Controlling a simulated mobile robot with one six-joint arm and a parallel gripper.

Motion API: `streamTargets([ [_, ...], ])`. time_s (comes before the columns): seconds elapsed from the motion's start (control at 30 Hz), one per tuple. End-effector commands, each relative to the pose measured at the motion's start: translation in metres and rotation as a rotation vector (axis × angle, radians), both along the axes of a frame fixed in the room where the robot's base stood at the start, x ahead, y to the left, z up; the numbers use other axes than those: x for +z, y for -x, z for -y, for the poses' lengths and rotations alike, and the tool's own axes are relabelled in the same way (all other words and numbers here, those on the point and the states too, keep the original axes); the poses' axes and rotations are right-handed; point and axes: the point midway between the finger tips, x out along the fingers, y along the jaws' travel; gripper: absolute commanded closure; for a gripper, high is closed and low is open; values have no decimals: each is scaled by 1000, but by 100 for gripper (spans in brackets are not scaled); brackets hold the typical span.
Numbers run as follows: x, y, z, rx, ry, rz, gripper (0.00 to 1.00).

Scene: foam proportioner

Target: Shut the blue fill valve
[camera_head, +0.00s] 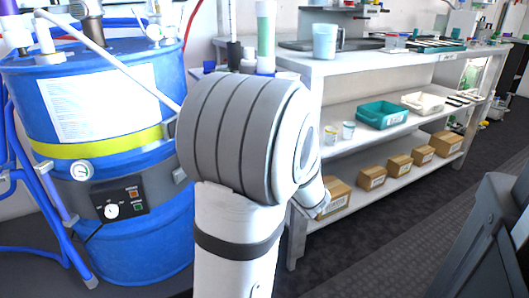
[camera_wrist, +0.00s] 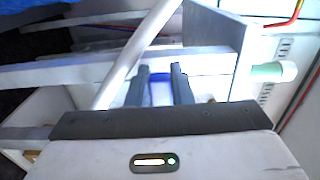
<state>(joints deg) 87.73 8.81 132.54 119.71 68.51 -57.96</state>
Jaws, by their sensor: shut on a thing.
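In the wrist view my gripper (camera_wrist: 161,72) has its two dark fingers a little apart, with a blue part (camera_wrist: 160,92) between them. It appears to be the blue fill valve's handle, and my gripper is shut on it. Most of the valve is hidden by the fingers and the gripper body, so its turn angle cannot be told. In the head view my arm's large grey joint covers the gripper and the valve.
A blue drum (camera_head: 140,230) with a yellow band and a gauge stands at left. A white pipe (camera_wrist: 135,55) slants close by the fingers. A clear-green tube (camera_head: 265,35) rises behind my arm. A shelf bench (camera_head: 350,68) with boxes stands at right, with open floor before it.

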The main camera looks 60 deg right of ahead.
Motion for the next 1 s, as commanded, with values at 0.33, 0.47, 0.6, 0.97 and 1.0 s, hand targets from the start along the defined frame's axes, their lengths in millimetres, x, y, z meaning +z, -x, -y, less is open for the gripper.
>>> streamTargets([
  [0.33, -3, 4, 1, -2, -2, -6, 78],
  [0.47, -3, 6, 3, -8, -2, -5, 67],
  [0.6, -2, 8, 4, -12, -1, -4, 58],
  [0.97, 1, 21, -3, -18, -1, -4, 58],
  [1.0, 1, 27, -7, -18, -2, -3, 58],
])
